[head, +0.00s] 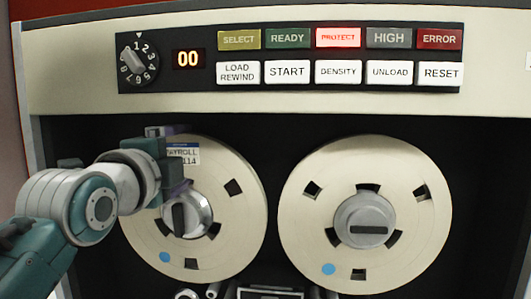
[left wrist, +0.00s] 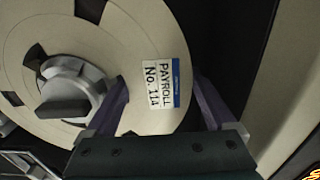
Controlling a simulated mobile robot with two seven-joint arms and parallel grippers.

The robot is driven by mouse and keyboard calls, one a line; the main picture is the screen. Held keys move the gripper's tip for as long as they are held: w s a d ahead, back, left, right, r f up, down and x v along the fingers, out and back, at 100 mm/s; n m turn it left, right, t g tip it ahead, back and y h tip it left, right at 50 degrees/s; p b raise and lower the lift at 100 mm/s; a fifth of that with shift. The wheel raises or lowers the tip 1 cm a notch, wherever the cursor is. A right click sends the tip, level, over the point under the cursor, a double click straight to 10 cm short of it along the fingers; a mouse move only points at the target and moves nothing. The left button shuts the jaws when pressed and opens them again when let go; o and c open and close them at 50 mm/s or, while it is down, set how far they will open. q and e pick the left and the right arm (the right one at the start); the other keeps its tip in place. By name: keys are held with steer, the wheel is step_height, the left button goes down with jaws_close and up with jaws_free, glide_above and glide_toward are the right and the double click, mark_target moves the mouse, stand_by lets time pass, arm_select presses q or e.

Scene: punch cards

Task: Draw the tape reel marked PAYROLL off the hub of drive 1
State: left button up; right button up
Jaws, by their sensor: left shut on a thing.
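The PAYROLL reel (head: 240,225) is a cream disc on the left hub (head: 187,215) of the tape drive. Its white label reads PAYROLL No. 114 in the left wrist view (left wrist: 160,92); my gripper partly covers it in the head view. My left gripper (head: 172,160) is at the reel's upper left. In the left wrist view its purple fingers (left wrist: 165,105) straddle the band between hub opening and outer rim, shut on the reel. The grey hub knob (left wrist: 68,95) shows through the reel's centre. My right gripper is in neither view.
A second cream reel (head: 400,180) sits on the right hub (head: 366,218), close beside the first. Above is a panel (head: 290,88) with a dial (head: 137,62), a 00 display and buttons; PROTECT (head: 338,38) is lit red. Guides (head: 275,292) lie below.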

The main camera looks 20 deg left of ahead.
arm_select(q)
jaws_close()
steer(key=shift+r, duration=0.15)
stand_by(0.4)
steer(key=shift+p+v, duration=1.5)
steer(key=shift+v, duration=1)
steer(key=shift+p+v, duration=0.5)
steer(key=shift+v, duration=0.8)
steer(key=p+v, duration=0.2)
steer(key=v, duration=0.9)
stand_by(0.3)
steer(key=shift+a, duration=0.1)
